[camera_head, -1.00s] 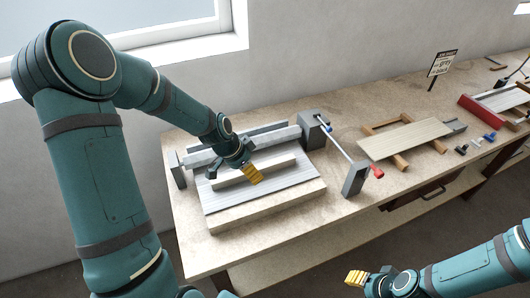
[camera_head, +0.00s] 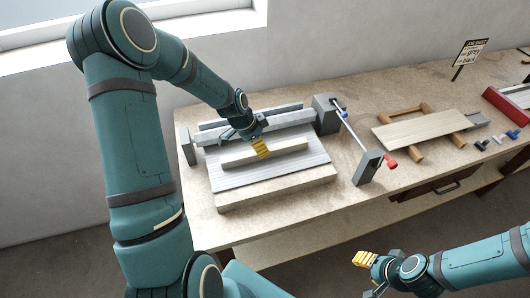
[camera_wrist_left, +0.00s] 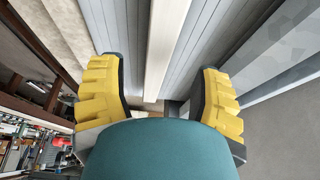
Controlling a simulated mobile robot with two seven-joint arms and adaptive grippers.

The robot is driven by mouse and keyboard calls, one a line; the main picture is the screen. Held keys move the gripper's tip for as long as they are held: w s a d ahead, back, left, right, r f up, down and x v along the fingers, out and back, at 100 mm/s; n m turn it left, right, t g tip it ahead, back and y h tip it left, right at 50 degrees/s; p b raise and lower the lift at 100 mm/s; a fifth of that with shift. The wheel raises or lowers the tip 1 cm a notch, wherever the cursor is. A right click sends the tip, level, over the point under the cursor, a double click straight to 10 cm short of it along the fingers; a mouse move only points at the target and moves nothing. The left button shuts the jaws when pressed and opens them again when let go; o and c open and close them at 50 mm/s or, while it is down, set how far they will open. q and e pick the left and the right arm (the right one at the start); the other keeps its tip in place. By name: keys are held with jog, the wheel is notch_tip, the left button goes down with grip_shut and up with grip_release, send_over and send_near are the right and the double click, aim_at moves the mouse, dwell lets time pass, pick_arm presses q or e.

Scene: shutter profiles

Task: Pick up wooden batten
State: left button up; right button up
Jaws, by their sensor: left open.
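The wooden batten (camera_head: 290,147) is a pale, narrow bar lying lengthwise on a grey ribbed panel (camera_head: 240,180) on the bench. My left gripper (camera_head: 258,148) is over its middle and hides part of it. In the left wrist view the batten (camera_wrist_left: 163,45) runs between the two open yellow fingers of this gripper (camera_wrist_left: 160,90), with a gap on each side. Its height above the batten is hard to judge. My right gripper (camera_head: 368,264) hangs low in front of the bench, away from the batten; its opening cannot be made out.
A grey clamp block (camera_head: 327,114) and a red-handled clamp end (camera_head: 368,167) stand right of the panel. A long grey rail (camera_head: 290,118) runs behind the batten. A pale board (camera_head: 425,130) on wooden bars lies further right. A sign (camera_head: 468,52) stands at the back.

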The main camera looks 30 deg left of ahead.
pick_arm(q)
jog(key=shift+x, duration=2.15)
jog(key=shift+s, duration=0.1)
grip_shut()
